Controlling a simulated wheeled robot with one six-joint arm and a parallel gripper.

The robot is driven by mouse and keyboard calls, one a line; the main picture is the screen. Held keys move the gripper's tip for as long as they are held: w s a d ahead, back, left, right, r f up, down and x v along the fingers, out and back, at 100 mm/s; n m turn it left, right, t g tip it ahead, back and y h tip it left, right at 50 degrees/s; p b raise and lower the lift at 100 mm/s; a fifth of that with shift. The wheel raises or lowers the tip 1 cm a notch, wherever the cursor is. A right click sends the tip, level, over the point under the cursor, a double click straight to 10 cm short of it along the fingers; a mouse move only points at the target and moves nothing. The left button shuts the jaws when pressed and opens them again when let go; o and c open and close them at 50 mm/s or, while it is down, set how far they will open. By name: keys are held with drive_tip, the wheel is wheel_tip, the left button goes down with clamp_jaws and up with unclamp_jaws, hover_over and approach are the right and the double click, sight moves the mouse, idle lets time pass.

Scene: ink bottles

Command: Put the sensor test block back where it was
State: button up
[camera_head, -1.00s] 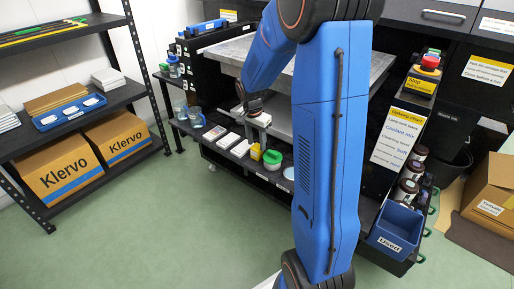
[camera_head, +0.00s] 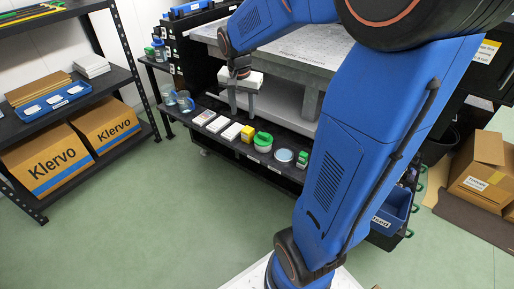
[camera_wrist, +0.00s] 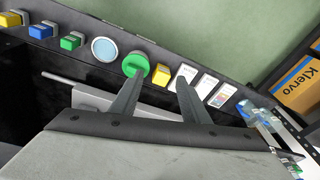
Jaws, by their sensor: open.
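My gripper (camera_head: 243,112) is open, fingers pointing down, above the black ledge in the head view. In the wrist view its two fingertips (camera_wrist: 160,79) are apart with nothing held between them. A yellow block (camera_wrist: 162,71) shows in the gap between the tips, and it also stands on the ledge in the head view (camera_head: 248,133). A green-lidded jar (camera_wrist: 136,63) is beside it, partly behind one fingertip. Further along are a green block (camera_wrist: 71,41), a blue block (camera_wrist: 42,30) and another yellow block (camera_wrist: 10,19). I cannot tell which one is the sensor test block.
White cards (camera_head: 204,118) lie along the ledge, left of the yellow block. A pale round disc (camera_head: 283,155) lies right of the jar. A grey stone slab (camera_head: 300,45) is above the ledge. Klervo cartons (camera_head: 45,160) sit on the left shelf. The green floor in front is clear.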

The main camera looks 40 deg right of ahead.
drive_tip(key=s+a+r+n+t, duration=0.1)
drive_tip(key=s+a+n, duration=0.2)
drive_tip(key=s, duration=0.4)
drive_tip(key=s+a+r+n+t, duration=0.1)
drive_tip(key=s+a+n, duration=0.2)
drive_tip(key=s, duration=0.5)
drive_tip(key=s+a+r+n+t+y, duration=0.1)
drive_tip(key=s+a+n, duration=0.2)
drive_tip(key=s, duration=0.5)
drive_tip(key=shift+a+r+n, duration=0.25)
drive_tip(key=shift+a+n, duration=0.15)
drive_tip(key=shift+n, duration=0.5)
drive_tip(key=shift+s, duration=0.1)
drive_tip(key=shift+c, duration=0.4)
